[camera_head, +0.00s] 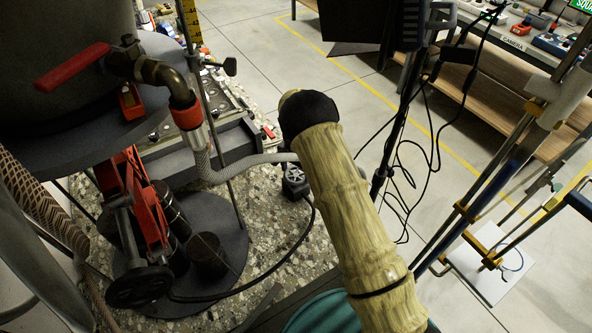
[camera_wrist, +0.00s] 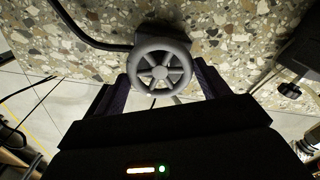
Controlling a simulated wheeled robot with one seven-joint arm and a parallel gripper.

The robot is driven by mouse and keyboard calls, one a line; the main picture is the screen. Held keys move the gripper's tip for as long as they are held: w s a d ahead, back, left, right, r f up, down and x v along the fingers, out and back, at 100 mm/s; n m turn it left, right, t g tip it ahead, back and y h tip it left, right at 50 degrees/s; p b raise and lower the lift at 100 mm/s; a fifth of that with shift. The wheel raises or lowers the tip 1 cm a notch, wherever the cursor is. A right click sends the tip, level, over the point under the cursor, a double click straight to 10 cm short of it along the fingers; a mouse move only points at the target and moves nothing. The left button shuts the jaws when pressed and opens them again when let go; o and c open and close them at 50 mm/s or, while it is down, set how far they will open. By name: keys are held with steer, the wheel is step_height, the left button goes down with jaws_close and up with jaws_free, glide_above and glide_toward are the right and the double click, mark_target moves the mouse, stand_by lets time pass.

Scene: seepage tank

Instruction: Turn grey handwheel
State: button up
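The grey handwheel (camera_wrist: 159,65) is a small spoked wheel in the upper middle of the wrist view, facing the camera. In the head view it appears as a small spoked face (camera_head: 293,178) on a dark body, left of my arm. My gripper (camera_wrist: 160,76) has its two dark fingers spread, one on each side of the wheel's lower half. The fingers appear apart from the rim, with narrow gaps; contact cannot be made out. In the head view my gripper is not clearly visible.
A grey hose (camera_head: 225,168) and a black cable (camera_head: 308,225) run to the wheel's body on the speckled surface (camera_head: 262,245). A second, black handwheel (camera_head: 139,287) is on the red stand at lower left. A red-handled valve (camera_head: 72,68) and a black tripod (camera_head: 400,110) stand nearby.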

mark_target(296, 174)
steer(key=shift+m, duration=0.3)
steer(key=shift+r+m, duration=0.1)
steer(key=shift+m, duration=2.7)
steer(key=shift+w, duration=0.1)
steer(key=o, duration=1)
step_height(296, 174, up, 17)
steer(key=b, duration=0.1)
steer(key=shift+r, duration=0.15)
